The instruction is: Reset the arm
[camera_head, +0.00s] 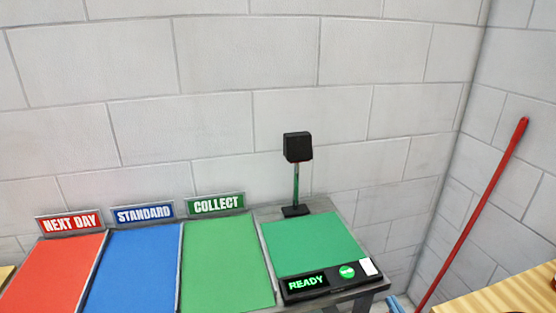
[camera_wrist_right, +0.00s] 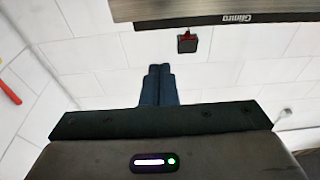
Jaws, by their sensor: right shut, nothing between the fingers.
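My right gripper (camera_wrist_right: 160,70) shows in the right wrist view, with its two dark blue fingers together and nothing between them. It points toward the pale floor or wall tiles, clear of other things. In the head view I cannot make out either gripper for certain. My left gripper does not show.
In the head view a bench holds a red mat (camera_head: 52,272), a blue mat (camera_head: 131,268), a green mat (camera_head: 226,262) and a scale-like green pad (camera_head: 312,243) reading READY. A black device (camera_head: 298,147) stands behind it. A red pole (camera_head: 472,213) leans right, near a wooden surface (camera_head: 500,300).

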